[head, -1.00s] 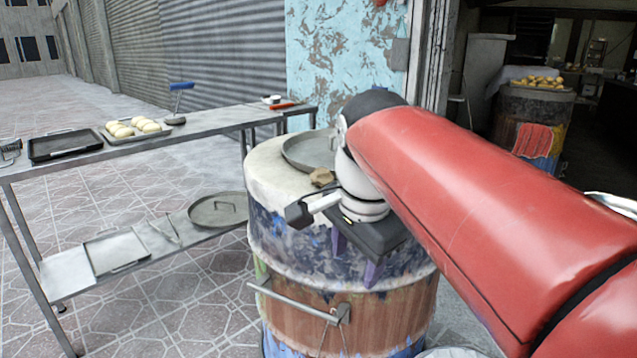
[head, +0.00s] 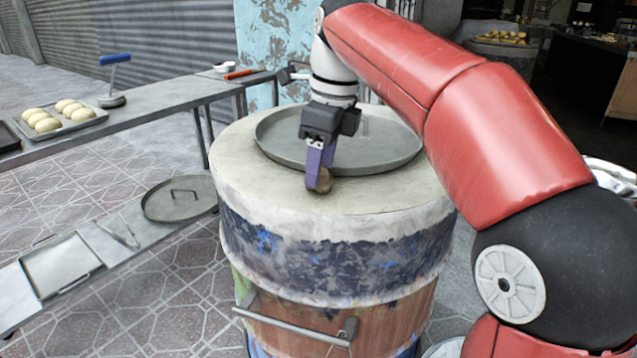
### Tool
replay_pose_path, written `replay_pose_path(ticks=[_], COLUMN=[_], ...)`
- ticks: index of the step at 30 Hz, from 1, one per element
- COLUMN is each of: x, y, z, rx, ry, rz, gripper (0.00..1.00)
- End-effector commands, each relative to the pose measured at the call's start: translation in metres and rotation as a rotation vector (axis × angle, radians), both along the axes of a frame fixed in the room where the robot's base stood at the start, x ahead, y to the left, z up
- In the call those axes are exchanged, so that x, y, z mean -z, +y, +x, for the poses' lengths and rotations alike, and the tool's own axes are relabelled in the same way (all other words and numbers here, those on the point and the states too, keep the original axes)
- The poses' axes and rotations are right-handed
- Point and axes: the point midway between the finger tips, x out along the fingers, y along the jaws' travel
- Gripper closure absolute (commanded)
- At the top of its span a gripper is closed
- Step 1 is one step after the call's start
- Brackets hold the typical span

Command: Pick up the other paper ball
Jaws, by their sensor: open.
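A small brown paper ball (head: 323,183) lies on the pale top of the barrel oven (head: 260,190), near its front edge and in front of a round metal lid (head: 388,152). My gripper (head: 318,172) points down over the paper ball, with its purple fingers right at it in the picture. The fingers partly cover the ball. The gripper is open; I cannot tell whether the fingers touch the ball. No second paper ball shows.
A metal table (head: 160,97) at the left holds a tray of dough balls (head: 72,124) and a blue-handled tool (head: 115,75). Its lower shelf holds another lid (head: 180,198) and a flat tray (head: 60,265). A metal handle (head: 290,325) sticks out from the barrel's front.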

Motion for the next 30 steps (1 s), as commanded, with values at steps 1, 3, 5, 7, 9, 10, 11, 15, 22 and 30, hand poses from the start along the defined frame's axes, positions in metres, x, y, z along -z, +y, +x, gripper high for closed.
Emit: replay_pose_path(ticks=[1, 3, 5, 7, 9, 10, 11, 15, 22, 30], x=[0.010, 0.017, 0.021, 0.023, 0.022, 0.022, 0.022, 0.022, 0.022, 0.022], y=[0.001, 0.002, 0.003, 0.003, 0.003, 0.003, 0.003, 0.003, 0.003, 0.003], z=[0.001, 0.001, 0.001, 0.001, 0.001, 0.001, 0.001, 0.001, 0.001, 0.001], rx=[0.001, 0.001, 0.000, 0.000, 0.000, 0.000, 0.000, 0.000, -0.001, 0.000], ry=[0.001, 0.001, -0.001, -0.001, -0.001, -0.001, -0.001, -0.001, -0.001, -0.001], rz=[-0.001, -0.001, 0.000, 0.000, 0.000, 0.001, 0.001, 0.001, 0.001, 0.001], gripper=[0.47, 0.47, 0.47, 0.47, 0.47, 0.47, 0.47, 0.57, 0.80, 0.82])
